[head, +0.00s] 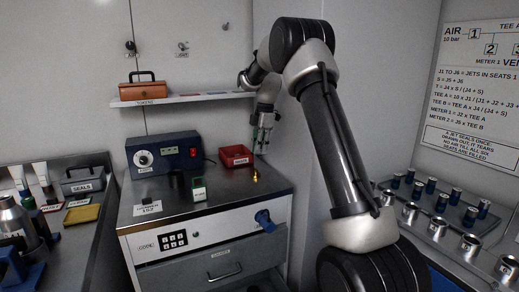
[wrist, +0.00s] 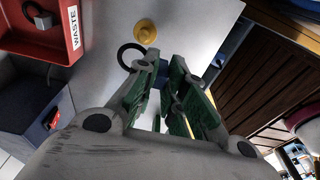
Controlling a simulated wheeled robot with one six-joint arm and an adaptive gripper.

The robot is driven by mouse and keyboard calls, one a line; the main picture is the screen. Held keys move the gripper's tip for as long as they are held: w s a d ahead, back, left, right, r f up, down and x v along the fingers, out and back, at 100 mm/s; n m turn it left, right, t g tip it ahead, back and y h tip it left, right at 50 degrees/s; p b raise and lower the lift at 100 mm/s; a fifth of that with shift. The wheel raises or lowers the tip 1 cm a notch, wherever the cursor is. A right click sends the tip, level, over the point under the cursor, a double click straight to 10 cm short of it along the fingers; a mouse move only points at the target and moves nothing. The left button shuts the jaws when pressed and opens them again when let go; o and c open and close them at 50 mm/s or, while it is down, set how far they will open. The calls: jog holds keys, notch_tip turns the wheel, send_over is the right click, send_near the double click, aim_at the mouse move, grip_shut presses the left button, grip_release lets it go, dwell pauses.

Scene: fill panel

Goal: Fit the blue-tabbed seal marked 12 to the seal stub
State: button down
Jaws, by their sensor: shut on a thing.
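My gripper (head: 262,145) is above the right part of the grey cabinet top. In the wrist view my gripper (wrist: 167,70) has its green-padded fingers closed on a small blue tab (wrist: 163,68). A thin black ring (wrist: 121,57) sticks out to the left of the fingertips; this looks like the blue-tabbed seal. I cannot read a number on it. The brass-yellow seal stub (wrist: 145,32) stands just past the ring in the wrist view, and the ring does not appear to be around it. In the head view the stub (head: 256,176) stands below my gripper.
The red waste tray (head: 237,155) is left of the stub; in the wrist view the tray (wrist: 84,50) holds a grey piece. A blue box with a dial (head: 165,152) and a green-framed card (head: 199,190) stand farther left. A shelf (head: 185,98) runs above. The cabinet's front right is clear.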

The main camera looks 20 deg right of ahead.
jog(key=shift+f, duration=0.1)
jog(key=shift+f, duration=2.8)
jog(key=shift+f, duration=1.6)
jog(key=c, duration=1.4)
grip_release()
jog(key=shift+r, duration=0.1)
jog(key=r, duration=0.4)
jog(key=d+r, duration=0.1)
jog(key=r, duration=0.6)
jog(key=shift+d+r, duration=0.3)
jog(key=shift+d, duration=0.1)
